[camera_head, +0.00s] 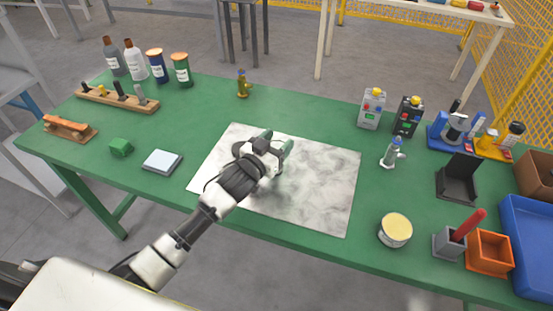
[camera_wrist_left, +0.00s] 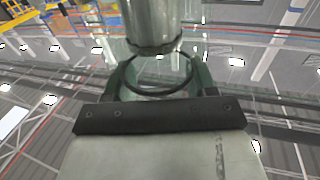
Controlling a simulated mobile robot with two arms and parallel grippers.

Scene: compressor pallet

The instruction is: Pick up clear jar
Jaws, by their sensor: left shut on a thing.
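My left gripper (camera_head: 277,142) is over the grey-and-white marbled mat in the middle of the green table. Its two greenish fingers are closed around a round, see-through grey body, which I take to be the clear jar (camera_wrist_left: 155,22). In the left wrist view the jar stands out beyond the fingers (camera_wrist_left: 160,85), with a dark ring at its near end. In the head view the hand and forearm hide most of the jar, so its height above the mat cannot be told. My right gripper is not in view.
The marbled mat (camera_head: 325,196) is otherwise bare. A light blue pad (camera_head: 162,162) and green block (camera_head: 121,147) lie left. Bottles (camera_head: 134,62) stand back left. A yellow-topped tin (camera_head: 395,231), a small dispenser (camera_head: 391,153) and an orange box (camera_head: 489,254) stand right.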

